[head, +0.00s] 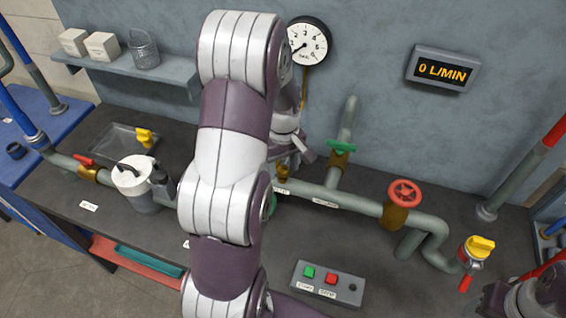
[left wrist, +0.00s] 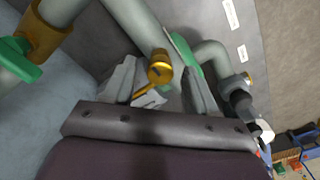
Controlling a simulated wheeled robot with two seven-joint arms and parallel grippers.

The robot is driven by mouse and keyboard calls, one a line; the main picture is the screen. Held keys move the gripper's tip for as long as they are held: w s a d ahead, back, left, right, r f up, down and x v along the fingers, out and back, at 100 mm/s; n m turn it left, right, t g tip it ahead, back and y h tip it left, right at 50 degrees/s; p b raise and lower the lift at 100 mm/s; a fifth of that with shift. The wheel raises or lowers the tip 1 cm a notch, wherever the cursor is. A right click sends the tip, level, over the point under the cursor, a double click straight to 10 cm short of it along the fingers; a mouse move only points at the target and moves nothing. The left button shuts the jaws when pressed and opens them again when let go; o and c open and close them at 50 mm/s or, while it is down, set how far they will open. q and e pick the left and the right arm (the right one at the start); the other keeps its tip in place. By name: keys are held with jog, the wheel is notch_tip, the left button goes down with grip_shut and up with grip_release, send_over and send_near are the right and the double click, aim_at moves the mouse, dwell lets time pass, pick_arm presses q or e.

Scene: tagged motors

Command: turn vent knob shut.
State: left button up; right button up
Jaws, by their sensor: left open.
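The vent knob (left wrist: 160,68) is a small brass knob with a flat brass handle on the grey pipe, seen in the left wrist view. In the head view its brass (head: 283,172) is partly hidden by my left arm and gripper. My left gripper (head: 296,158) is at the pipe behind my forearm. In the left wrist view its two grey fingers (left wrist: 160,90) are apart, with the brass knob and handle between them; I cannot tell whether they touch it. Part of my right arm shows at the bottom right of the head view, without visible fingers.
A green valve handle (head: 341,147) and a red handwheel (head: 404,192) are close along the pipe. A pressure gauge (head: 307,42) stands behind my left arm. A button box (head: 328,284) lies in front. The display (head: 443,70) reads 0 L/MIN.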

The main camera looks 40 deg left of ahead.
pick_arm(q)
jog(key=shift+d, duration=0.1)
jog(key=c, duration=1.1)
jog(key=shift+o, duration=0.2)
jog(key=shift+m, duration=0.3)
jog(key=m+p, duration=0.1)
jog(key=m, duration=0.2)
jog(key=m+p, duration=0.1)
jog(key=m, duration=0.4)
jog(key=shift+w+m, duration=0.1)
jog(key=shift+m, duration=0.3)
jog(key=m+p, duration=0.1)
jog(key=m, duration=0.3)
jog(key=shift+m, duration=2.2)
